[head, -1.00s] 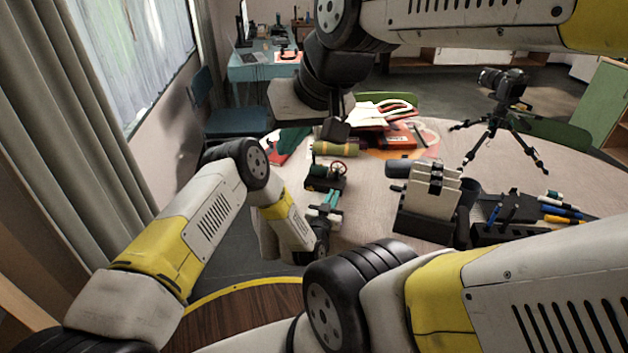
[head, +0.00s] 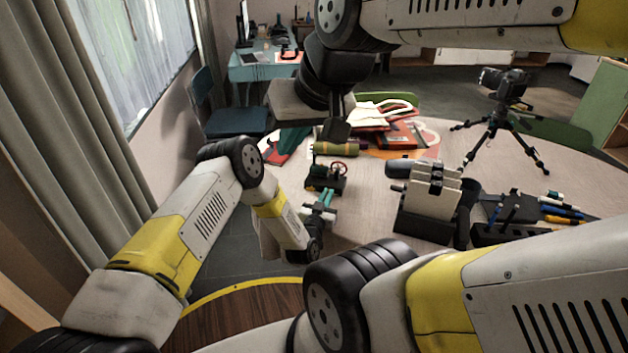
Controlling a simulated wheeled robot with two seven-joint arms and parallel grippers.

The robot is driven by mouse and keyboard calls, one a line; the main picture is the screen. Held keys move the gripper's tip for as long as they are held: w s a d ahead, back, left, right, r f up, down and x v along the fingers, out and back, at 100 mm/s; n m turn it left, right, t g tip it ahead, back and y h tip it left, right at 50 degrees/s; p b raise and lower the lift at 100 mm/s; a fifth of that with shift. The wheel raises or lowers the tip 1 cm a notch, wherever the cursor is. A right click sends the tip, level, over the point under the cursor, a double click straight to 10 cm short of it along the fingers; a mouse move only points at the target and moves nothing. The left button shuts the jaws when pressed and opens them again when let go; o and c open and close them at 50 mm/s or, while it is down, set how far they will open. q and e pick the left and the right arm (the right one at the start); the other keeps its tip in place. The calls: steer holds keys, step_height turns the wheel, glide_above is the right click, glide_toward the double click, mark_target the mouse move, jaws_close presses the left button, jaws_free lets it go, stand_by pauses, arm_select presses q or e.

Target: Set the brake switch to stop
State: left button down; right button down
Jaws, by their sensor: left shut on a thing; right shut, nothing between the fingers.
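A small dark machine (head: 325,184) with a green cylinder and a red handwheel (head: 338,168) stands near the table's front left edge. I cannot make out a brake switch or its setting at this size. My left gripper (head: 322,205) is low at the table's front edge, just in front of the machine. It is shut on a slim teal piece (head: 325,197); I cannot tell whether this piece joins the machine. My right gripper (head: 335,130) hangs from the top above the table, behind the machine. Its dark fingers are shut and empty.
A yellow-green roll (head: 336,149) and red books (head: 402,136) lie behind the machine. A card holder (head: 430,200) stands right of it, and a pen tray (head: 510,234) further right. A camera tripod (head: 497,130) stands at the back right. Bare tabletop (head: 372,200) lies between machine and holder.

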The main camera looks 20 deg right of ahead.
arm_select(q)
steer(key=shift+w+a, duration=0.3)
steer(key=shift+a, duration=0.05)
steer(key=c, duration=1.6)
jaws_free()
steer(key=shift+o, duration=0.2)
steer(key=v, duration=0.7)
steer(key=shift+s+a, duration=0.25)
steer(key=shift+s, duration=0.05)
steer(key=shift+w+r, duration=0.1)
